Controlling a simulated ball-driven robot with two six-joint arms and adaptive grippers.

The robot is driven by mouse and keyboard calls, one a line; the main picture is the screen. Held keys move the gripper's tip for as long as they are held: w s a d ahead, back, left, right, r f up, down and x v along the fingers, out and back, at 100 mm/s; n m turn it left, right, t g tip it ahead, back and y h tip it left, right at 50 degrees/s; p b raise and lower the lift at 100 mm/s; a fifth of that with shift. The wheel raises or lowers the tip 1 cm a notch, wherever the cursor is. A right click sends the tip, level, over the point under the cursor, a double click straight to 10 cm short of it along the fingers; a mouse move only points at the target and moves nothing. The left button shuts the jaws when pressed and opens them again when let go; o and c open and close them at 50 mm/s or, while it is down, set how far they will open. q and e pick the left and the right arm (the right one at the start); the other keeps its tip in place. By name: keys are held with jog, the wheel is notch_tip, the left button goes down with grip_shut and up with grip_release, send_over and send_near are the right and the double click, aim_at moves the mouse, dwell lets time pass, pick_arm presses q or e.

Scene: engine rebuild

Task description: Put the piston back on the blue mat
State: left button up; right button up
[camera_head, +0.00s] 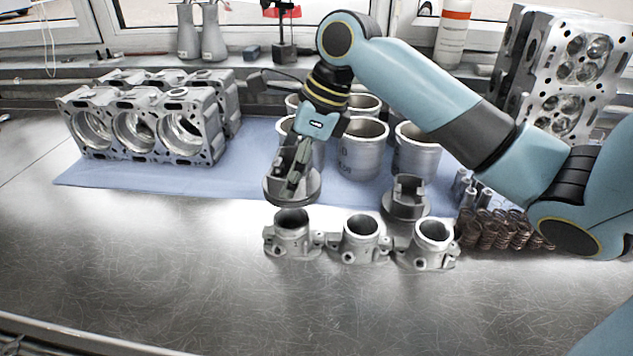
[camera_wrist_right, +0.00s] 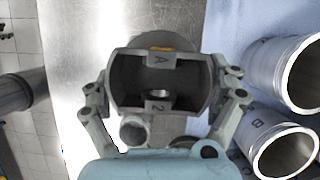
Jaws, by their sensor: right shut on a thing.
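My right gripper (camera_head: 293,172) is shut on a grey piston (camera_head: 284,190) near the front edge of the blue mat (camera_head: 230,172). In the right wrist view, the gripper's fingers (camera_wrist_right: 160,98) grip both sides of the piston (camera_wrist_right: 122,82), whose hollow inside faces the camera with an "A" and a "2" marked in it. The gap between the piston and the surface below cannot be told. A second piston (camera_head: 405,205) stands at the mat's front edge, to the right. My left gripper is not in view.
Metal cylinder liners (camera_head: 362,150) stand behind the held piston. Several small metal housings (camera_head: 360,242) stand in front on the steel bench (camera_head: 190,270). Springs (camera_head: 490,232) lie at right. An engine block (camera_head: 150,125) is at left, with bare mat between.

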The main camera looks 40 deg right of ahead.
jog(key=w+d+f, duration=0.1)
jog(key=d+f, duration=0.1)
jog(key=d, duration=0.1)
jog(key=w+d+f, duration=0.1)
jog(key=d, duration=0.2)
jog(key=w+d+f, duration=0.1)
jog(key=d+f, duration=0.1)
jog(key=d, duration=0.1)
jog(key=shift+f, duration=0.35)
notch_tip(320, 180, down, 4)
jog(key=shift+f, duration=0.1)
jog(key=o, duration=1.3)
jog(key=shift+o, duration=0.2)
jog(key=v, duration=1.2)
